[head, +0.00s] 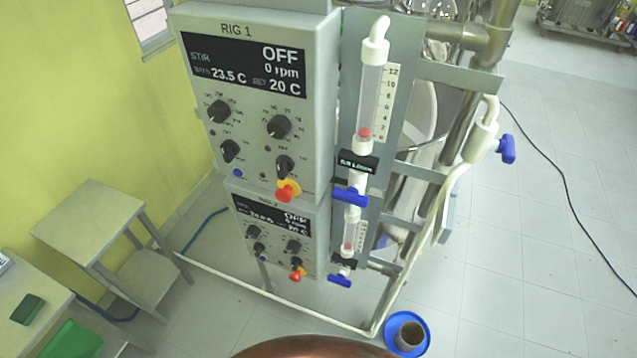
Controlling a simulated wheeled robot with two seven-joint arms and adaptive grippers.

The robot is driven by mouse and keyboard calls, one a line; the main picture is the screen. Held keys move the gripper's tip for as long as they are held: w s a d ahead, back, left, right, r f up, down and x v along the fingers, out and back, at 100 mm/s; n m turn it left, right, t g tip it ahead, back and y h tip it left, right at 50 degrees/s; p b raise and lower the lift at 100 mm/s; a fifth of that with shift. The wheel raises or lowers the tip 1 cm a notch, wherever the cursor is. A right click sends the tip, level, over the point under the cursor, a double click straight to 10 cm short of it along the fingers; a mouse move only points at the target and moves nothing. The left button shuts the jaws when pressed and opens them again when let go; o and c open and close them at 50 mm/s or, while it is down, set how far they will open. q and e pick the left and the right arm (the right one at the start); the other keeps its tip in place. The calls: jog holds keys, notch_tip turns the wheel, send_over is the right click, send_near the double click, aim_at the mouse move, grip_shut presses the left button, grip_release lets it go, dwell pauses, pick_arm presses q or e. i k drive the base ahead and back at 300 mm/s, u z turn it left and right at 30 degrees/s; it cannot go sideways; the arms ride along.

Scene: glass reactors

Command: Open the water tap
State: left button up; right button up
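A blue-handled tap (506,149) sits on a white fitting of the white pipe (484,128) at the right of the rig. A second blue handle (350,196) is below the upper flow meter (372,90), lying roughly crosswise to its tube. A third blue handle (340,281) is below the lower flow meter (354,233). No label readable here says which one is the water tap. Both flow meters show a red float low in the tube. Neither of my grippers is in view.
The RIG 1 control box (262,100) reads OFF, 0 rpm; a second control box (275,235) is below it. Metal side tables (88,220) stand left. A blue dish (420,348) with a cup (409,335) is on the floor. A black cable (570,185) crosses the open floor at right.

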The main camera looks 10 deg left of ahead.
aim_at(352, 196)
jog(key=u, duration=0.05)
jog(key=i, duration=0.25)
jog(key=z, duration=1.9)
jog(key=k, duration=1.8)
jog(key=u, duration=1.35)
